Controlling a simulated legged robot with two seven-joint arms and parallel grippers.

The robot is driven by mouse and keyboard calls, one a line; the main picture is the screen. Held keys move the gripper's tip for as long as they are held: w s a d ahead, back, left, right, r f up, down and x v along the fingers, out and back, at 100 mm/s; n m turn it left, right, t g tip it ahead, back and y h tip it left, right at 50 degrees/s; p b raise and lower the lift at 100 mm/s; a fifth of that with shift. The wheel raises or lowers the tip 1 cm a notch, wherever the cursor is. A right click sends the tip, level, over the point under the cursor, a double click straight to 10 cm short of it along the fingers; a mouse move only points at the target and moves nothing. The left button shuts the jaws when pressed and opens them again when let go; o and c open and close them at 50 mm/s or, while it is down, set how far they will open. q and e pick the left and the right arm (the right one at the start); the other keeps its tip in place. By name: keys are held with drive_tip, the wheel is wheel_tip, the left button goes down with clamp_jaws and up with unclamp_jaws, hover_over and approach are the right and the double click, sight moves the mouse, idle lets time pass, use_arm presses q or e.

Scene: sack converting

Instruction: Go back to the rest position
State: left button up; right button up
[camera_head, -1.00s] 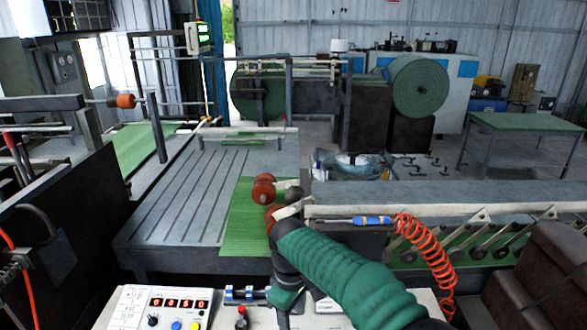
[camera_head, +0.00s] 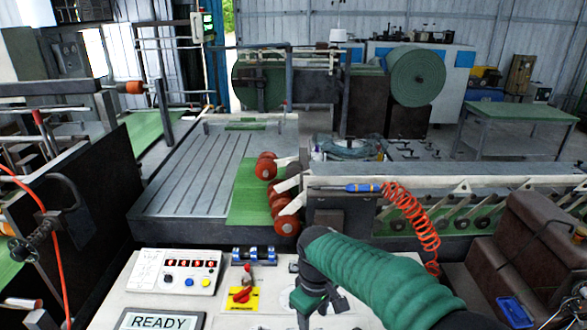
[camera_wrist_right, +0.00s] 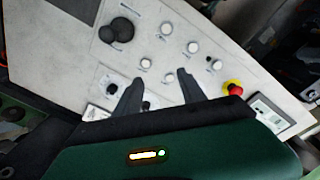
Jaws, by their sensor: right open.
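My right gripper (camera_head: 308,304) hangs over the white control panel (camera_head: 240,275) with its green-sleeved arm coming in from the lower right. In the right wrist view its two dark fingers (camera_wrist_right: 158,82) are spread apart with nothing between them. Beyond them are the panel's white buttons (camera_wrist_right: 167,57), a dark knob (camera_wrist_right: 119,31) and a red knob on yellow (camera_wrist_right: 235,88). I cannot tell whether the fingers touch the panel. My left gripper is not in view.
Red rollers (camera_head: 287,226) and a green sheet (camera_head: 250,190) lie beyond the panel on the grey slatted table (camera_head: 190,180). An orange coiled hose (camera_head: 415,215) hangs near my right arm. A READY screen (camera_head: 160,321) and a red switch handle (camera_head: 243,290) are on the panel.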

drive_tip(key=s+d+f+m, duration=0.2)
drive_tip(key=s+d+m, duration=0.1)
drive_tip(key=s+d, duration=0.2)
drive_tip(key=s+d+f+m+t+b, duration=0.1)
drive_tip(key=s+d+f+m, duration=0.2)
drive_tip(key=s+d, duration=0.2)
drive_tip(key=s+d+f+m, duration=0.3)
drive_tip(key=s+d, duration=0.2)
drive_tip(key=s, duration=0.3)
drive_tip(key=shift+d+t, duration=0.15)
drive_tip(key=shift+t, duration=0.25)
drive_tip(key=shift+s, duration=0.1)
idle(0.4)
